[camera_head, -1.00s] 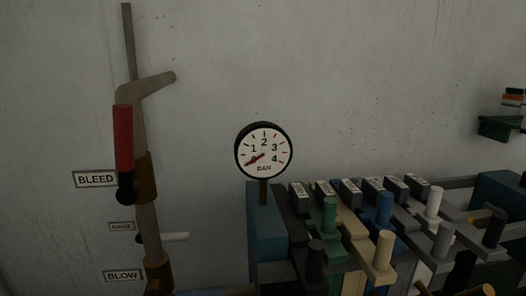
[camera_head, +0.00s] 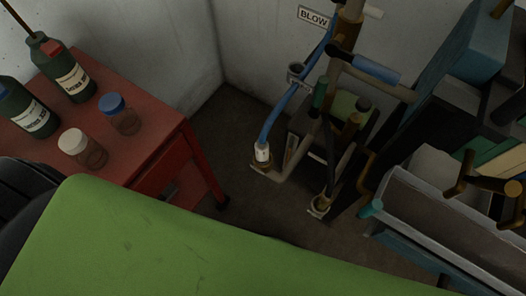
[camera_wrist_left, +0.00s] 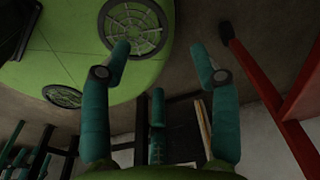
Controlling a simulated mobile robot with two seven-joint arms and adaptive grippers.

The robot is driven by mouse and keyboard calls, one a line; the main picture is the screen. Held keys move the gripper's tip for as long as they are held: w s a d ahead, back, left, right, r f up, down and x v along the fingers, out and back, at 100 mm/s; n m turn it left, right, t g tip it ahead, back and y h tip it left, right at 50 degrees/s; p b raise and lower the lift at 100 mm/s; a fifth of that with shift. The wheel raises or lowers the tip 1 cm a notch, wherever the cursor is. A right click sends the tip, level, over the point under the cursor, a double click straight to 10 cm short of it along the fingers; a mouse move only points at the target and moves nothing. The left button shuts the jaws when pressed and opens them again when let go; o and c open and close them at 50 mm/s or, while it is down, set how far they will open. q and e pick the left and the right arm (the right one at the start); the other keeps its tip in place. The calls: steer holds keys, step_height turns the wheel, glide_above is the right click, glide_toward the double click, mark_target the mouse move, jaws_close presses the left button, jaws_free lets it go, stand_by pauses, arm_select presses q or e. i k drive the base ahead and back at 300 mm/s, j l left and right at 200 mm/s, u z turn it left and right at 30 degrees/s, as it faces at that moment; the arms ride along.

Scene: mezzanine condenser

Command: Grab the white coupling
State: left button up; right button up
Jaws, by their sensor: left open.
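The white coupling (camera_head: 262,152) is a small white cylinder at the lower end of a blue hose (camera_head: 283,104) in the head view. It sits upright at a brass-coloured fitting on a pale pipe, low over the floor. My left gripper (camera_wrist_left: 160,55) shows only in the left wrist view, with its two teal fingers spread apart and nothing between the tips. The coupling cannot be made out in the wrist view, so its distance from the gripper cannot be told. My right gripper is in neither view.
A red table (camera_head: 150,155) at left carries two green bottles and two small jars. A dark hose end (camera_head: 319,206) hangs right of the coupling. A grey trough (camera_head: 440,215) stands at right. Bare floor (camera_head: 240,205) lies between the table and the pipes.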

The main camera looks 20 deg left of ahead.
mark_target(262, 150)
steer(key=k+l, duration=0.1)
steer(key=l, duration=0.25)
steer(key=k+l+u, duration=0.1)
steer(key=l, duration=0.3)
steer(key=k+l, duration=0.15)
steer(key=l, duration=0.2)
steer(key=k+l+u, duration=0.1)
steer(key=l, duration=0.25)
